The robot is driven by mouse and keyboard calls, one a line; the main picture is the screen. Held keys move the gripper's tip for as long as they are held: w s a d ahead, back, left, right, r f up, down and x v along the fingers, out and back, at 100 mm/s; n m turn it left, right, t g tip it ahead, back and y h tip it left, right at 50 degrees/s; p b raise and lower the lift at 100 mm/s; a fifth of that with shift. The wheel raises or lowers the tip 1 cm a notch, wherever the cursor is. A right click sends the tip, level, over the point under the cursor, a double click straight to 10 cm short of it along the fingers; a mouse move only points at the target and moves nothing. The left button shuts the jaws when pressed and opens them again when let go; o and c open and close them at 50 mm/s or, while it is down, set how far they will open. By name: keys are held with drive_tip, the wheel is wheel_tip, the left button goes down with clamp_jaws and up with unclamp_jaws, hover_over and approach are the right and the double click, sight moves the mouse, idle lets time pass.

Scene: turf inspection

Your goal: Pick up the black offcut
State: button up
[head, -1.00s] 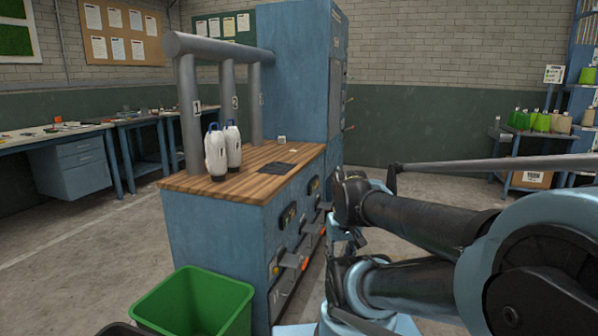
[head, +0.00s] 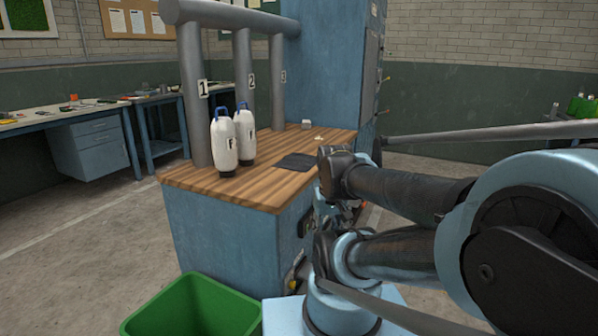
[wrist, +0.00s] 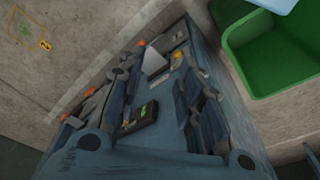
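Two white bottles (head: 224,146) with blue handles stand on the bench near grey posts marked 1, 2 and 3. A small pale block (head: 306,124) lies behind the offcut. A green bin (head: 190,308) stands on the floor before the bench. A tall blue cabinet (head: 335,60) rises behind.

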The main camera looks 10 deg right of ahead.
drive_tip(key=shift+o, duration=1.4)
drive_tip(key=o, duration=0.5)
drive_tip(key=shift+s+a+r, duration=0.1)
drive_tip(key=shift+s+r, duration=0.05)
drive_tip(key=shift+r, duration=0.65)
wheel_tip(320, 180, up, 15)
drive_tip(key=g, duration=0.2)
hover_over(305, 171)
drive_tip(key=shift+n, duration=0.4)
drive_tip(key=shift+f, duration=4.8)
drive_tip(key=shift+f, duration=0.1)
drive_tip(key=shift+c, duration=0.5)
